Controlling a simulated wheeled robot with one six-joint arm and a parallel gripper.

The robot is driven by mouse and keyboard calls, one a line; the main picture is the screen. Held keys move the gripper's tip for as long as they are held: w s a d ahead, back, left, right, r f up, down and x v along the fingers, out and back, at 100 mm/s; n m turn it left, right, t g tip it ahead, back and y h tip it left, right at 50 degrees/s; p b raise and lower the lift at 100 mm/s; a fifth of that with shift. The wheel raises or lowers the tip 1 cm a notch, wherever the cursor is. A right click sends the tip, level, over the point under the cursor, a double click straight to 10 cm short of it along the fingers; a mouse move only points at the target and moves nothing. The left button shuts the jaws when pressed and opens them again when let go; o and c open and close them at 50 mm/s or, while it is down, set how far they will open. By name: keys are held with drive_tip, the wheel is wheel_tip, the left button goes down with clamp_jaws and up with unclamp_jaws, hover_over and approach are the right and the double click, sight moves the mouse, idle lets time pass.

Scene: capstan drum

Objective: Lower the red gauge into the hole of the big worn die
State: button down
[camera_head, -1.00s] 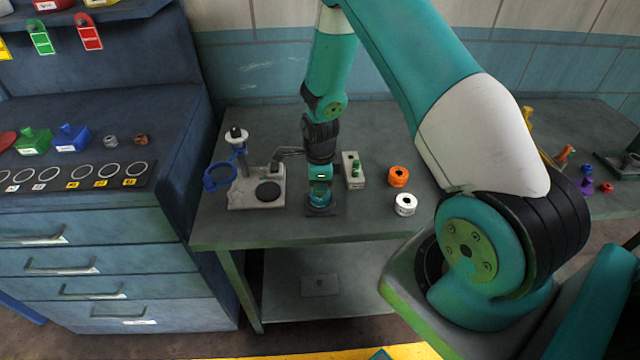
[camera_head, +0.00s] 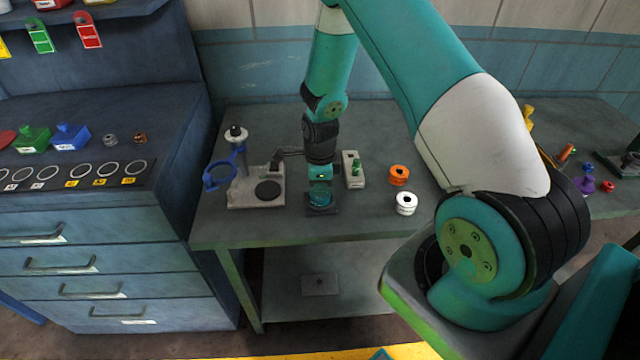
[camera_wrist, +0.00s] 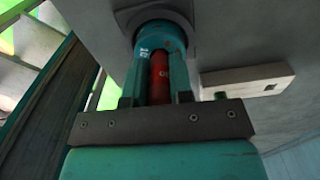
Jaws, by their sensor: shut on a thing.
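My gripper (camera_wrist: 160,92) is shut on the red gauge (camera_wrist: 160,72) in the wrist view, with a finger on each side of it. The gauge points at a teal ring-shaped piece with pale markings (camera_wrist: 148,38), which looks like the big die. The gauge's far end meets the ring's near edge in the picture; I cannot tell how deep it is in the hole. In the head view my gripper (camera_head: 320,183) is over the teal piece (camera_head: 320,198) on a dark square base (camera_head: 322,210). The gauge is hidden there.
A pale fixture (camera_head: 242,200) with a blue ring (camera_head: 219,177) stands left of my gripper. A pale block with a green knob (camera_head: 354,170) is close on the right. Orange (camera_head: 399,175) and white (camera_head: 406,203) spools stand further right. The table front is clear.

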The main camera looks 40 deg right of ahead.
drive_tip(key=shift+f+b, duration=0.45)
drive_tip(key=shift+b, duration=0.05)
idle(2.1)
idle(0.3)
drive_tip(key=c, duration=0.9)
unclamp_jaws()
wheel_tip(320, 180, up, 17)
drive_tip(key=b, duration=0.3)
drive_tip(key=shift+r, duration=0.2)
drive_tip(key=shift+a, duration=0.1)
